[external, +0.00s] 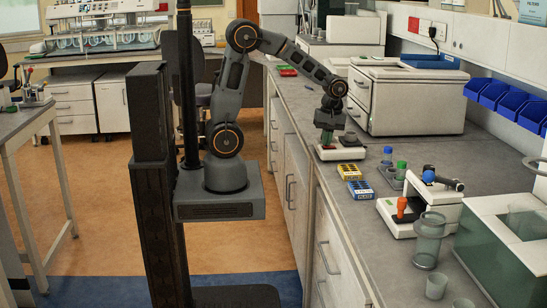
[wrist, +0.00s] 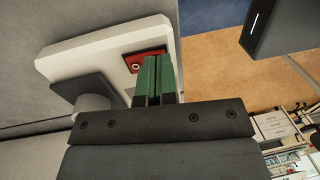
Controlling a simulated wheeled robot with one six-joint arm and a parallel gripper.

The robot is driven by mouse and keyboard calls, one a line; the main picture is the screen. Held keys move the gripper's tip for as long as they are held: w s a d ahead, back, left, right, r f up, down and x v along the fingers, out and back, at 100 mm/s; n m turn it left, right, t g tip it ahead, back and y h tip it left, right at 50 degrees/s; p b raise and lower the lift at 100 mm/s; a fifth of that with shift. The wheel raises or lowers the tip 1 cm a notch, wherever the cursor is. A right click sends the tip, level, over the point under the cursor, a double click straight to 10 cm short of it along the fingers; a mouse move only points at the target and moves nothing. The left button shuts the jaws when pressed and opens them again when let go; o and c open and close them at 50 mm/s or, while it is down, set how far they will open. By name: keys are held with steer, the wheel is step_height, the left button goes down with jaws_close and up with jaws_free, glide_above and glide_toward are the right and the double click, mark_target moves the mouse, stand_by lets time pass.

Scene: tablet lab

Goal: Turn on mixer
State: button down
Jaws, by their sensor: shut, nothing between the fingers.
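The mixer (external: 345,154) is a low white device on the bench, below the end of my arm in the external view. In the external view my gripper (external: 326,139) points down over the red end of the mixer. Whether the fingertips touch the panel cannot be told.
Yellow-and-blue racks (external: 351,172) stand just in front of the mixer. Blue and green capped items (external: 387,155) and a white device with an orange knob (external: 402,210) stand to the right. A large white machine (external: 405,98) is behind.

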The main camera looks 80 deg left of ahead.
mark_target(332, 146)
steer(key=shift+f, duration=0.1)
steer(key=shift+s+f, duration=0.1)
steer(key=shift+f, duration=0.05)
stand_by(0.5)
steer(key=shift+w+r, duration=0.25)
steer(key=shift+w, duration=0.55)
steer(key=shift+r+p, duration=0.1)
steer(key=shift+p, duration=0.2)
steer(key=r+p, duration=0.4)
steer(key=r, duration=0.1)
steer(key=shift+w, duration=0.25)
step_height(332, 146, up, 9)
steer(key=w+b, duration=0.1)
